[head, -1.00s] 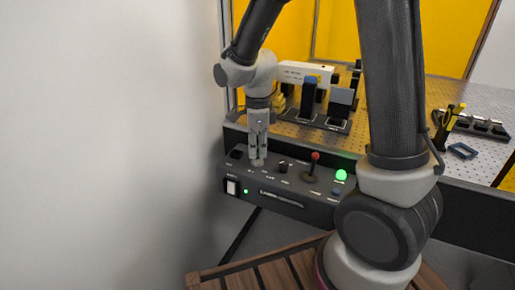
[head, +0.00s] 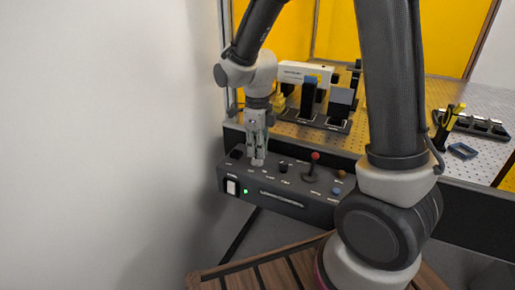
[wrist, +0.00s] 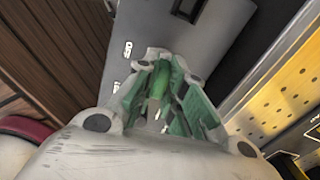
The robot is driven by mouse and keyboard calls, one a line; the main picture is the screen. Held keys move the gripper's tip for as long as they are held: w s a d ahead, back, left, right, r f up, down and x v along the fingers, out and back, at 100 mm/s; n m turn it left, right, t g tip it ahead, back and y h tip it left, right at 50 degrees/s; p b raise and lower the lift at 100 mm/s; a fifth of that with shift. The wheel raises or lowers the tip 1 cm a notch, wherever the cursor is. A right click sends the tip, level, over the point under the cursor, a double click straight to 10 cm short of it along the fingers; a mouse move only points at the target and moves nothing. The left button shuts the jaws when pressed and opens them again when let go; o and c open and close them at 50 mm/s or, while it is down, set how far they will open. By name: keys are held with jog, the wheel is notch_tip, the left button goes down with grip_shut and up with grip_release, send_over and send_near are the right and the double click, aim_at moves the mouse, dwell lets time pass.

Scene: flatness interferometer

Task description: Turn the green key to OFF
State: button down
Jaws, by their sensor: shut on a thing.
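The green key (wrist: 162,80) shows in the wrist view between the two fingers of my gripper (wrist: 158,62), which is shut on it. In the head view my gripper (head: 257,158) points down onto the top of the dark control box (head: 285,205), at its left part. There the fingers hide the key. The labels around the key are too small or covered to read, so I cannot tell its exact position.
The box also carries a dark knob (head: 284,166), a red-tipped lever (head: 315,157), a dull orange-brown lamp (head: 341,174), a blue button (head: 336,191) and a white switch (head: 232,187) beside a small lit green light (head: 246,191). A white wall (head: 110,150) stands close on the left.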

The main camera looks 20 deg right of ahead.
jog(key=shift+s+f, duration=0.1)
jog(key=shift+m, duration=1.2)
jog(key=c, duration=1.4)
grip_release()
jog(key=shift+m, duration=0.3)
jog(key=shift+r, duration=3.55)
